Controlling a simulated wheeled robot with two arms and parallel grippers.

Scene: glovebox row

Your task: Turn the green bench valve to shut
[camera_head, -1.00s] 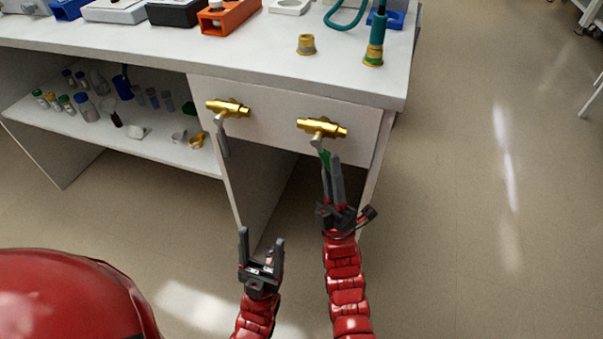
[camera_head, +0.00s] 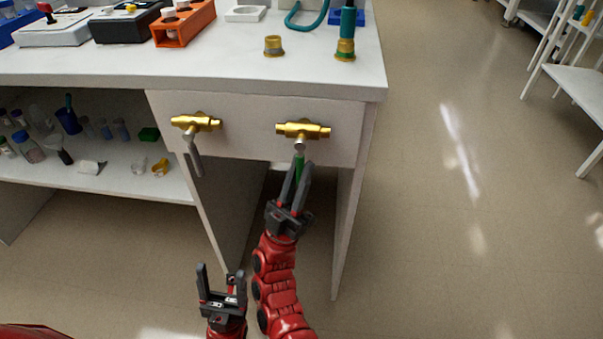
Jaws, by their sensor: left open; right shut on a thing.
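The green bench valve is the right of two brass valves on the bench's front panel. My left gripper (camera_head: 221,272) is open and empty, lower down and to the left, apart from the bench.
A second brass valve (camera_head: 196,122) with a grey lever hangs to the left. The white benchtop (camera_head: 200,68) carries an orange rack (camera_head: 184,27), a loose brass fitting (camera_head: 274,46) and a teal hose end (camera_head: 346,40). Small bottles stand on the left shelf. The floor (camera_head: 430,220) to the right is clear.

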